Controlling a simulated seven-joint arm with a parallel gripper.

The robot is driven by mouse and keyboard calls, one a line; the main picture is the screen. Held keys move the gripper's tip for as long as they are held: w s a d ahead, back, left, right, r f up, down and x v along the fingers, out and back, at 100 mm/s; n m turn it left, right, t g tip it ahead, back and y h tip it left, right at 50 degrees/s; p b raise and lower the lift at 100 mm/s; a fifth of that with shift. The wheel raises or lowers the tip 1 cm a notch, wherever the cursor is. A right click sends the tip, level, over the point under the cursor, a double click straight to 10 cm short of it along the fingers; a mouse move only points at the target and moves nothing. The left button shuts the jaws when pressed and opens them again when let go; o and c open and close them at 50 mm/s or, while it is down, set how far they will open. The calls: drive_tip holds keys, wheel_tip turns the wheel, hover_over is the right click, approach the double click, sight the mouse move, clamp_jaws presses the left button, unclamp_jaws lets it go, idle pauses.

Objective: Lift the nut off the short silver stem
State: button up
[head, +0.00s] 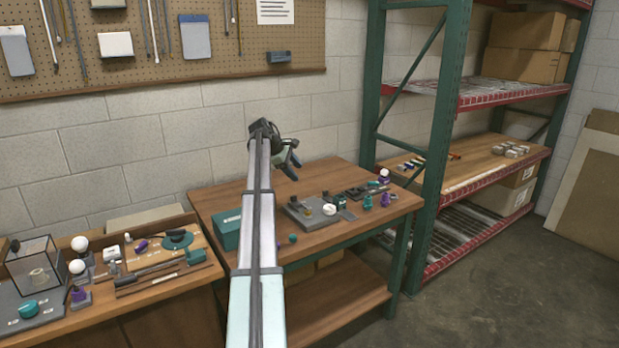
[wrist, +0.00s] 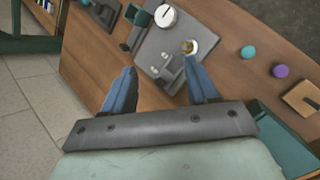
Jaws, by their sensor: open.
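My gripper (head: 290,160) is open and empty above the back of the middle workbench. In the wrist view its two blue fingers (wrist: 161,68) are spread apart over the bench. A grey fixture plate (wrist: 150,44) lies beyond and between the fingertips. Short silver posts (wrist: 166,66) stand on the plate, seen between the fingers. A small brass-coloured round part (wrist: 190,47) is just beyond the right fingertip. I cannot tell which part is the nut or whether it sits on a stem. In the head view the plate (head: 293,211) is right of and below my gripper.
A white round part (wrist: 165,16) is on the plate. A teal ball (wrist: 248,52) and a purple ball (wrist: 281,71) lie right of it in the wrist view. A teal bin (head: 226,230) stands at the bench's left. Green shelving (head: 446,130) rises at the right.

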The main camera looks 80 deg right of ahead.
sight(310, 216)
drive_tip(key=s+d+f+n+t+y, duration=0.1)
drive_tip(key=s+d+f+t+y, duration=0.25)
drive_tip(key=s+t, duration=0.2)
drive_tip(key=shift+y, duration=0.45)
drive_tip(key=f, duration=1.4)
drive_tip(key=shift+w+a, duration=0.1)
drive_tip(key=shift+a, duration=0.3)
drive_tip(key=shift+c, duration=0.2)
clamp_jaws()
drive_tip(key=shift+r, duration=0.85)
idle(0.4)
drive_tip(key=shift+r, duration=1.5)
